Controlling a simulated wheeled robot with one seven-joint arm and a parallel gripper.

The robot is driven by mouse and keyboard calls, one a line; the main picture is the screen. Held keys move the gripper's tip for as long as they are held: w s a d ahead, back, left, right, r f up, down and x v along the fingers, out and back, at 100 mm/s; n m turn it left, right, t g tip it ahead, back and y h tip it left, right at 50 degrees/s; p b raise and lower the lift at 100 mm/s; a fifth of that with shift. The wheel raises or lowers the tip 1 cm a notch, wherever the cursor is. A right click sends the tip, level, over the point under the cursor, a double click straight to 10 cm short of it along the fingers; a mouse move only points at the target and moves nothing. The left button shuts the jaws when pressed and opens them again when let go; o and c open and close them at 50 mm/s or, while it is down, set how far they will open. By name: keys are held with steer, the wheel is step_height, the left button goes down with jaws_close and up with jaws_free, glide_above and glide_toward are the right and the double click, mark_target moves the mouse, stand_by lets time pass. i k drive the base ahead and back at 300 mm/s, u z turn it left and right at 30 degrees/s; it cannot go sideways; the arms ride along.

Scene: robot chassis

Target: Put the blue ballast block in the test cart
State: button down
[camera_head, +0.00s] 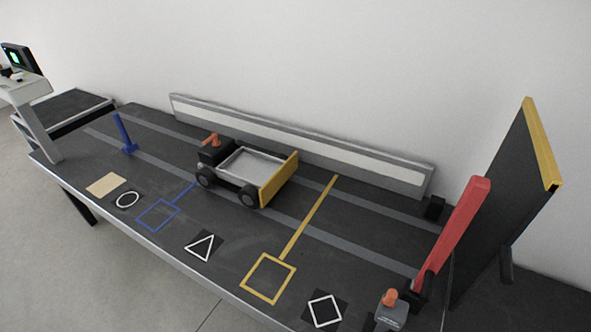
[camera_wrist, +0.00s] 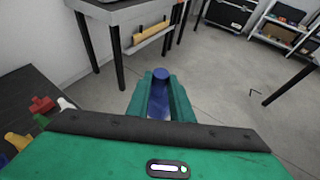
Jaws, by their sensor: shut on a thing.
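The test cart (camera_head: 238,166) stands on the dark table in the head view, with black wheels, an open pale bed, a yellow end panel and an orange knob. My gripper (camera_wrist: 161,88) shows in the wrist view with two green fingers. It is shut on a blue thing, the blue ballast block (camera_wrist: 160,76), whose rounded top stands up between the fingers. Its lower part is partly hidden by the fingers. Floor shows beyond it. My gripper and the block are not in the head view.
A blue post (camera_head: 124,134) stands left of the cart, and a red slanted lever (camera_head: 455,232) at the right. A low grey rail (camera_head: 300,142) runs behind the cart. In the wrist view, a red piece (camera_wrist: 41,104) and other coloured pieces lie at lower left.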

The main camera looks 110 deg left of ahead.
mark_target(252, 169)
steer(key=u, duration=0.05)
steer(key=k, duration=1.1)
steer(key=u, duration=2.4)
steer(key=i, duration=0.3)
steer(key=u, duration=0.65)
